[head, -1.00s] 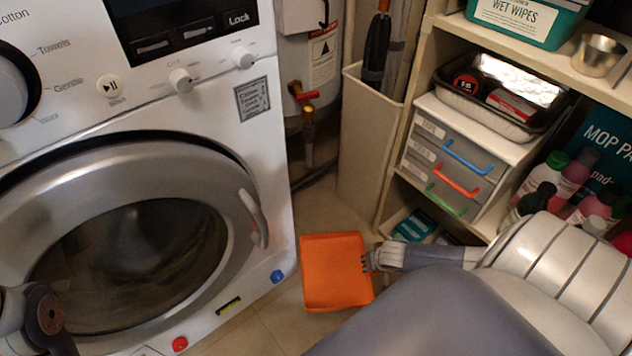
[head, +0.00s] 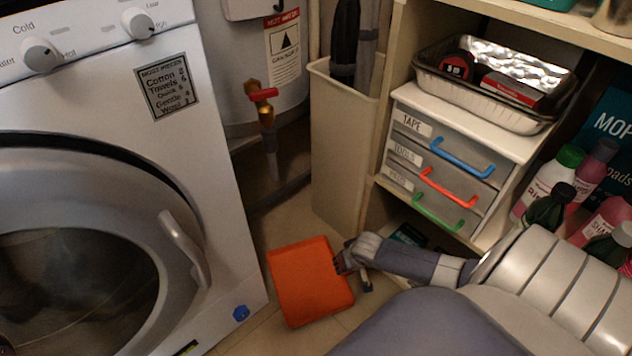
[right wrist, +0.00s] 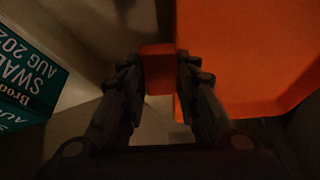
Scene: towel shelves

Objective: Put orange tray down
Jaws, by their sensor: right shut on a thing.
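The orange tray (head: 308,283) is low down in the head view, between the washing machine and the shelf unit. My right gripper (head: 342,264) is at the tray's right edge and is shut on it. In the right wrist view the two fingers (right wrist: 160,75) close on a small orange tab of the tray (right wrist: 245,55), whose body fills the upper right. I cannot tell whether the tray touches the floor. My left gripper does not show in the head view now.
The washing machine (head: 100,110) stands left. The shelf unit (head: 395,60), with a drawer box (head: 435,165), is on the right. A tall beige bin (head: 340,150) and a red-handled tap (head: 265,105) are behind. Teal boxes (right wrist: 25,75) sit near the gripper. Little bare floor (head: 285,220) shows.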

